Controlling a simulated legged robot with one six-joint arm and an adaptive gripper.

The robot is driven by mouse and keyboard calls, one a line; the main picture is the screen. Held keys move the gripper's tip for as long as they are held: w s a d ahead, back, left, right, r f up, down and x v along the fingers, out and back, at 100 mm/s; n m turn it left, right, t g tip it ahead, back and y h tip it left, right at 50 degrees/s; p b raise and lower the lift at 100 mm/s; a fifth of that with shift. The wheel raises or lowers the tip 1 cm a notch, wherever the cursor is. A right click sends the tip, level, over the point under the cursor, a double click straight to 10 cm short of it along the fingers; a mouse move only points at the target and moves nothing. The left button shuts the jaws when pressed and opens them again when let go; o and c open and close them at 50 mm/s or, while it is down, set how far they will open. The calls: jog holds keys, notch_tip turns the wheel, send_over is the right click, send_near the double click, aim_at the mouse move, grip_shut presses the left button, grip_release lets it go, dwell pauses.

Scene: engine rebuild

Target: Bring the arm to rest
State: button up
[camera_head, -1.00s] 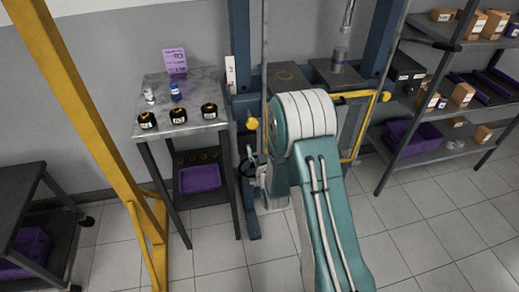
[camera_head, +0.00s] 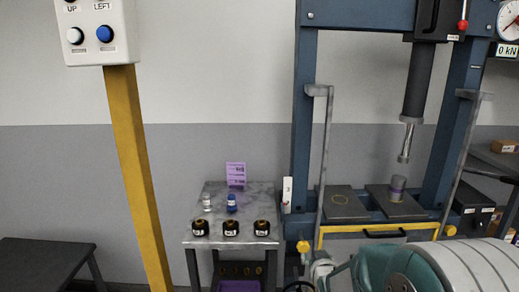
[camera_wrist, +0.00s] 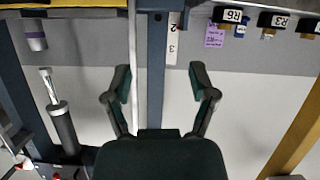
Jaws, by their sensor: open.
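My arm's teal and white link (camera_head: 455,270) fills the bottom right of the head view, in front of the press. My gripper (camera_wrist: 160,80) shows in the wrist view, which looks upside down. Its two dark fingers are spread apart with nothing between them. Beyond them are a blue press post and the grey wall. In the head view the fingers cannot be made out clearly; grey and teal parts of my wrist show at the bottom, beside the press's yellow bar.
The blue press frame (camera_head: 305,120) stands at right with its ram (camera_head: 418,85). A small grey table (camera_head: 210,240) left of it holds black labelled parts (camera_head: 231,228), bottles and a purple card (camera_head: 236,175). A yellow post (camera_head: 135,170) carries a button box (camera_head: 97,32). A dark bench (camera_head: 45,262) stands at left.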

jog(key=s+r+g, duration=0.2)
jog(key=s+r, duration=0.1)
jog(key=s, duration=0.7)
jog(key=s+r+g, duration=0.3)
jog(key=s, duration=0.8)
jog(key=s+r+m+g, duration=0.1)
jog(key=s+r+g, duration=0.2)
jog(key=s, duration=0.7)
jog(key=shift+s+r, duration=0.3)
jog(key=shift+r, duration=0.2)
jog(key=shift+d, duration=0.15)
